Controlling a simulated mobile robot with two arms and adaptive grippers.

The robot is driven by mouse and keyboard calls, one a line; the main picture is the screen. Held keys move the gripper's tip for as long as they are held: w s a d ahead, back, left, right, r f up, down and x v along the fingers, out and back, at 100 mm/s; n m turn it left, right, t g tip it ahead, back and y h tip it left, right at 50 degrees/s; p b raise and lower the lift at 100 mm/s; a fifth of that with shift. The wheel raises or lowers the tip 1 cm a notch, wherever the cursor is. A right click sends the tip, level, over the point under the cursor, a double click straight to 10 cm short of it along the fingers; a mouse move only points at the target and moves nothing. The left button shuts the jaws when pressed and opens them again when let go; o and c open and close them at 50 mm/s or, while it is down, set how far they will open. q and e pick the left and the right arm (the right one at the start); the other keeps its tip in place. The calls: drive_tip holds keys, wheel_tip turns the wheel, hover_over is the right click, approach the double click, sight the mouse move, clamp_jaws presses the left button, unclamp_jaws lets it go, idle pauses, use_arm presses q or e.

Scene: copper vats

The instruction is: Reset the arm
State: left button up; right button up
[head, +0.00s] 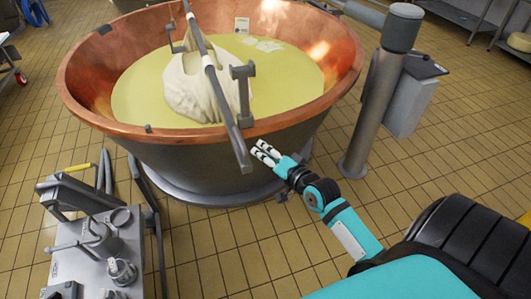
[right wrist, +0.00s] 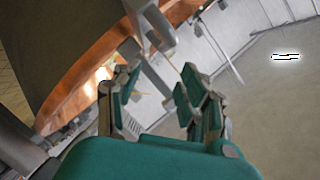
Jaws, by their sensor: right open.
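My right gripper (head: 262,153) is in front of the outer wall of a large copper vat (head: 110,135), below its rim, with nothing between the fingers. In the right wrist view the two green-padded fingers (right wrist: 155,95) stand apart, and the copper rim (right wrist: 75,95) runs behind them at the left. My right arm (head: 335,215) comes in from the lower right. My left gripper shows in neither view.
The vat holds pale yellow liquid (head: 140,90) with a white mass (head: 190,90) in it, under a grey bar (head: 212,80). A grey post (head: 375,110) stands right of the vat. Grey machinery (head: 100,250) stands lower left. Tiled floor (head: 235,255) is clear between.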

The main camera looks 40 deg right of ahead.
drive_tip(key=s+a+f+n+g, duration=0.15)
drive_tip(key=s+f, duration=0.25)
drive_tip(key=f, duration=0.6)
drive_tip(key=s+a+f+n+g, duration=0.1)
drive_tip(key=s+f+n+g, duration=0.2)
drive_tip(key=f, duration=0.8)
drive_tip(key=s+a+f+n+g, duration=0.1)
drive_tip(key=s+f+g, duration=0.3)
drive_tip(key=f, duration=0.6)
drive_tip(key=s+a+f+n+g, duration=0.2)
drive_tip(key=s+f, duration=0.4)
drive_tip(key=s, duration=0.5)
drive_tip(key=s+a+f+n+g, duration=0.2)
drive_tip(key=s+f, duration=0.4)
drive_tip(key=s, duration=0.4)
drive_tip(key=s+a+f+n+g, duration=0.2)
drive_tip(key=s+f+n, duration=0.2)
drive_tip(key=s+f, duration=0.3)
drive_tip(key=s, duration=0.4)
drive_tip(key=shift+s+a+h, duration=0.15)
drive_tip(key=shift+s+h, duration=0.15)
